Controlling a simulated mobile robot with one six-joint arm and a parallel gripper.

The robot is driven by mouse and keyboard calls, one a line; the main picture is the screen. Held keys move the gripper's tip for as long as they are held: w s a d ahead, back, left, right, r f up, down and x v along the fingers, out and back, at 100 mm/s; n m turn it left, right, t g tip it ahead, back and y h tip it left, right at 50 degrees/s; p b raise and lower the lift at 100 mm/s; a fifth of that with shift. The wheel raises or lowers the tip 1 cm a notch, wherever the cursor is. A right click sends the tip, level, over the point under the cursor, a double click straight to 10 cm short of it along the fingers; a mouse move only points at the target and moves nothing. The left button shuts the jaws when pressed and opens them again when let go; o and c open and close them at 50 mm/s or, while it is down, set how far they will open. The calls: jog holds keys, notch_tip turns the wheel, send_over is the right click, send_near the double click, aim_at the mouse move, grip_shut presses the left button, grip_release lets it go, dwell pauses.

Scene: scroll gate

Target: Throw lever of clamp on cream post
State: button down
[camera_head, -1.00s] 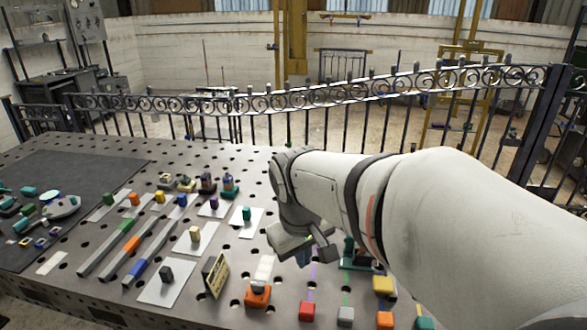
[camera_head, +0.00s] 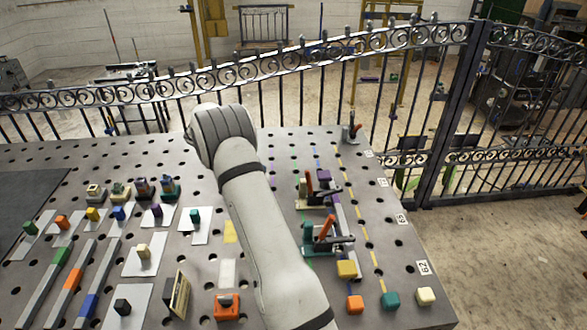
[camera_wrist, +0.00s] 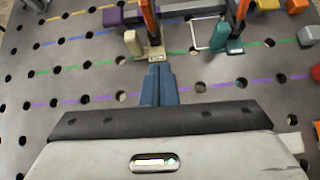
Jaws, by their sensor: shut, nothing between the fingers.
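The clamp with the cream post (camera_wrist: 133,42) is at the upper middle of the wrist view, its orange-red lever (camera_wrist: 149,18) running out of the top edge. In the head view the lever (camera_head: 308,181) stands roughly upright beside the cream post (camera_head: 302,188). A similar clamp with a teal post (camera_wrist: 218,36) and an orange lever (camera_wrist: 243,10) sits to its right; in the head view this lever (camera_head: 326,228) leans. My gripper (camera_wrist: 158,70) is shut and empty, its blue fingertips just below the cream-post clamp's base; contact is unclear. The gripper is hidden in the head view.
A purple block (camera_wrist: 113,17) lies left of the cream-post clamp. Yellow (camera_head: 346,268), orange and teal blocks stand near the table's front right. Another small clamp (camera_head: 352,132) is at the back. A metal fence (camera_head: 320,55) runs behind the perforated table (camera_head: 365,215).

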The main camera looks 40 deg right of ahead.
jog(key=w+d+f, duration=0.1)
jog(key=w+f, duration=0.1)
jog(key=b, duration=0.3)
send_near(309, 183)
notch_tip(309, 183, down, 4)
jog(key=d, duration=0.3)
jog(key=shift+s+d+f+n+h, duration=0.1)
jog(key=shift+s+d+n+h, duration=0.15)
jog(key=shift+s+n+h, duration=0.1)
